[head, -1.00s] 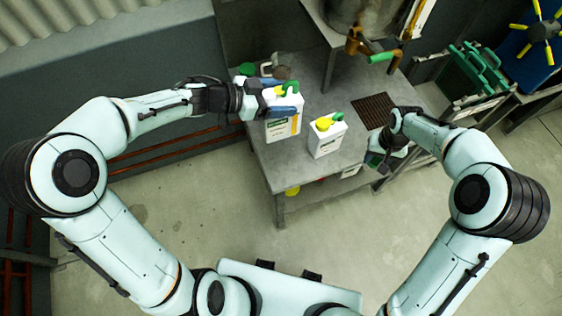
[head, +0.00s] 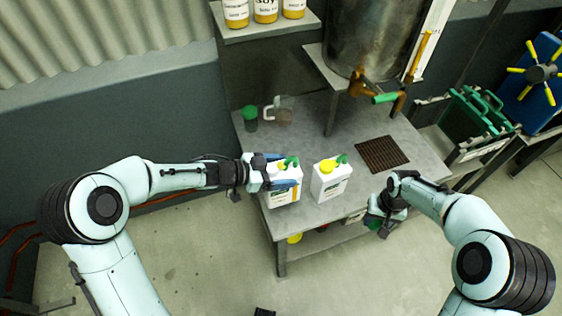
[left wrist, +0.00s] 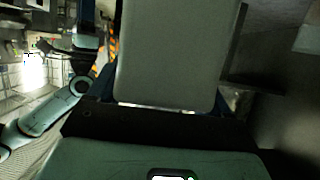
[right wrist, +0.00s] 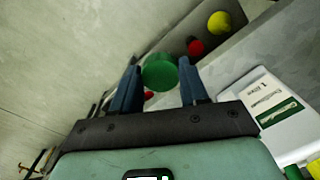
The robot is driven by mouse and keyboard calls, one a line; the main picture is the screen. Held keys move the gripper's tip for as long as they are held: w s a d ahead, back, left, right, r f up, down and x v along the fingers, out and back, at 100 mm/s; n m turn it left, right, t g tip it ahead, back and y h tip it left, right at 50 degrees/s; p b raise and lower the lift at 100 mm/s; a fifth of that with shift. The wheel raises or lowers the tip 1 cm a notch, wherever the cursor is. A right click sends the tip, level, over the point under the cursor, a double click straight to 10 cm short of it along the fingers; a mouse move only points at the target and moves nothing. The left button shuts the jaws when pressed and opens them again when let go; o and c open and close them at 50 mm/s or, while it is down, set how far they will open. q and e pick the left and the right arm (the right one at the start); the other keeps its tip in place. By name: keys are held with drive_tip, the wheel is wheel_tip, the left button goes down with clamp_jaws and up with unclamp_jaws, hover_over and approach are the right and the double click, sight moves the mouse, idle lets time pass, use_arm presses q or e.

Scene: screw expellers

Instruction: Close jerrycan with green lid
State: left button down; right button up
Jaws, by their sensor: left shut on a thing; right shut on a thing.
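A white jerrycan (head: 284,195) with a green handle is at the table's front left. My left gripper (head: 275,172) is shut on it, one blue finger on each side; its pale side fills the left wrist view (left wrist: 172,55). I cannot tell whether its base touches the table, and its opening is not clear. My right gripper (head: 376,222) is shut on a green lid (right wrist: 160,72), in front of the table's front edge, right of the cans. A second white jerrycan (head: 330,184) with a yellow lid (head: 327,166) stands between the grippers.
The grey table (head: 320,125) has a dark grate (head: 382,154) at the right. A green-topped jar (head: 250,118) and a clear jug (head: 282,112) stand at back left. A metal tank (head: 370,45) with a tap is behind. Yellow (right wrist: 220,22) and red (right wrist: 195,46) items sit low down.

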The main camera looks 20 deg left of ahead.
use_arm(q)
drive_tip(key=shift+f, duration=0.95)
use_arm(e)
drive_tip(key=shift+s+f, duration=0.1)
drive_tip(key=shift+f, duration=0.25)
